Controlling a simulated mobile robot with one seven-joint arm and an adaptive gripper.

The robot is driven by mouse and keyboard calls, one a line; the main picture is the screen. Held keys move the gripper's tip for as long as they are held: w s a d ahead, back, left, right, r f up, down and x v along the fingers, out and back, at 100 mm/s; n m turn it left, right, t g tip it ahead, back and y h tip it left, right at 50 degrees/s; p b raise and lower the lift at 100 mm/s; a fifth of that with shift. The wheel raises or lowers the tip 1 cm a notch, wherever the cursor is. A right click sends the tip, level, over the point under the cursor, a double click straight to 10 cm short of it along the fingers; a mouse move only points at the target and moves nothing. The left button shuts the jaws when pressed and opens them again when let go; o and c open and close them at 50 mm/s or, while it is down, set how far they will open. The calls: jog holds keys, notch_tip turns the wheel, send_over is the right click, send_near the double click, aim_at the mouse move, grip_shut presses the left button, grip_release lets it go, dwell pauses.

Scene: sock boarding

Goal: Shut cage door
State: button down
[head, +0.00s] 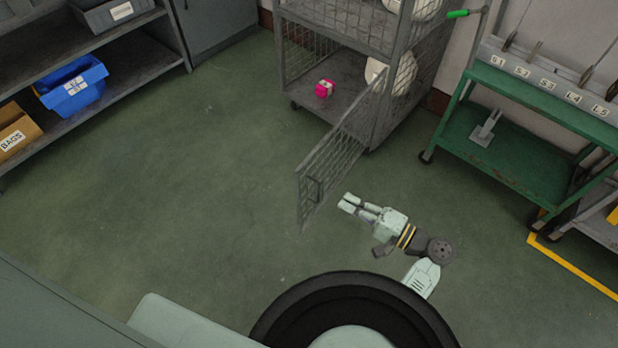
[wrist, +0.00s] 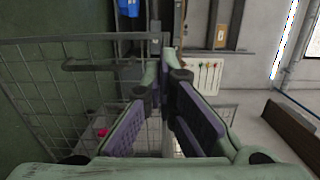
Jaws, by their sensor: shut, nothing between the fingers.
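The cage door (head: 342,150) is a grey wire-mesh panel. It stands open, swung out from the right front post of the wire cage (head: 375,100) toward me. A handle (head: 313,190) sits near its free edge. My gripper (head: 346,203) is shut and empty, just right of the door's free end in the head view. In the wrist view the door mesh (wrist: 60,95) fills the left side with its handle (wrist: 95,65), and my fingertips (wrist: 165,82) are in front of the door's edge post. Whether they touch it I cannot tell.
A pink item (head: 324,89) and white bundles (head: 392,77) are inside the cage. A green cart (head: 500,150) stands right. A shelf with a blue bin (head: 75,88) and a cardboard box (head: 15,130) stands left. The floor left of the door is clear.

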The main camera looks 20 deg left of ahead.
aim_at(299, 175)
jog(key=p+x, duration=0.3)
jog(key=x, duration=0.8)
jog(key=shift+a+r, duration=0.15)
jog(key=shift+a, duration=0.1)
jog(key=shift+w+a, duration=0.25)
jog(key=shift+a, duration=0.45)
